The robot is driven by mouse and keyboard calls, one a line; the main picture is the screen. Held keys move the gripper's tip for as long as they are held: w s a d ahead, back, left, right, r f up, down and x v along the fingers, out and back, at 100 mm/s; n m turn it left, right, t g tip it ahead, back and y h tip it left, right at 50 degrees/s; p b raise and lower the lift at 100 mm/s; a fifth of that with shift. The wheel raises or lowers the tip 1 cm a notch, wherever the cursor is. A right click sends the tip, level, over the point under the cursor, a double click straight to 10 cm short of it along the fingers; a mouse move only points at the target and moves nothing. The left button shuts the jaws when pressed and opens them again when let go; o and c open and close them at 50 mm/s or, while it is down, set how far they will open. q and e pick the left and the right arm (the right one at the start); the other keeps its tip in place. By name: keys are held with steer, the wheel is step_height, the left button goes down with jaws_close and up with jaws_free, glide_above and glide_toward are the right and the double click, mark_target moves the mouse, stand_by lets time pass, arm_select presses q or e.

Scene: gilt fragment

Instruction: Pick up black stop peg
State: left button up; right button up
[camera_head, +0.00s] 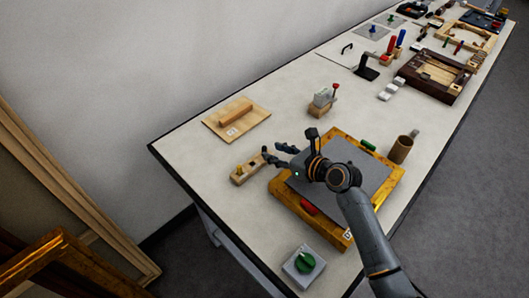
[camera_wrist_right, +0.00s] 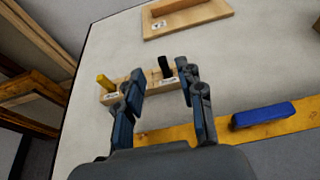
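A small light-wood block (camera_head: 249,170) stands on the white table, left of the gold frame. In the right wrist view the block (camera_wrist_right: 142,87) carries a yellow peg (camera_wrist_right: 104,82) at its left end and an upright black stop peg (camera_wrist_right: 165,67) toward its right end. Each has a small pale label at its foot. My right gripper (camera_head: 273,153) reaches in from the right over the frame. In the wrist view its two fingers (camera_wrist_right: 160,82) are apart and empty, with the black peg beyond the gap between them. My left gripper is not in view.
The gold frame (camera_head: 386,187) with a grey panel lies under my right arm. A blue bar (camera_wrist_right: 262,115) sits on its edge. A wooden board (camera_head: 215,123), a red-knobbed device (camera_head: 323,98), a green-knob box (camera_head: 305,264) and a brown cup (camera_head: 401,150) stand around.

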mark_target(266, 148)
steer(key=x, duration=0.4)
steer(key=shift+w+f, duration=0.2)
steer(key=shift+w, duration=0.05)
steer(key=shift+s+r, duration=0.1)
jaws_close()
